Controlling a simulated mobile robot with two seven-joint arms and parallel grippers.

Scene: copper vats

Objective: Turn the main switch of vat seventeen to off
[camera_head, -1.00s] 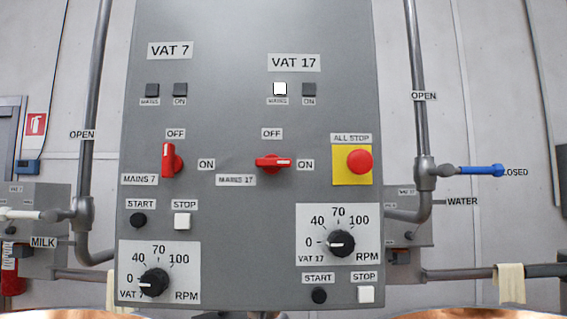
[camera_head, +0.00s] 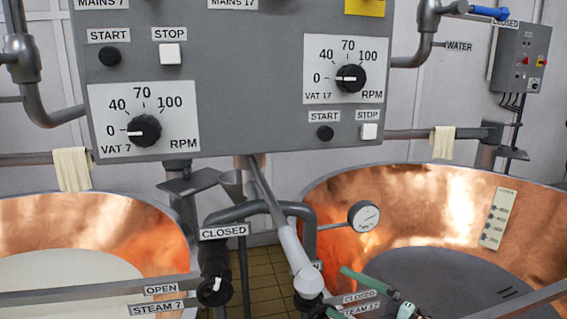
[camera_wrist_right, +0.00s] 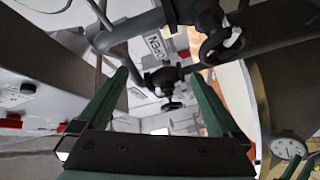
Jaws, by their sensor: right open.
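The grey control panel (camera_head: 240,80) fills the upper middle of the head view, cut off at the top. The MAINS 17 label (camera_head: 233,3) shows at the top edge, but the vat 17 main switch itself is above the frame. The VAT 17 speed knob (camera_head: 351,78) points to 0, with its START button (camera_head: 325,133) and STOP button (camera_head: 369,131) below. My right gripper (camera_head: 340,290) is low, below the panel, partly cut off by the frame. In the wrist view its green fingers (camera_wrist_right: 158,75) are apart with nothing between them.
Pipes with a black valve (camera_head: 214,290) and a white handle (camera_head: 298,255) stand below the panel near my right gripper. A dial gauge (camera_head: 364,216) sits beside them. Copper vats (camera_head: 340,190) stand left and right. A smaller switch box (camera_head: 521,58) is far right.

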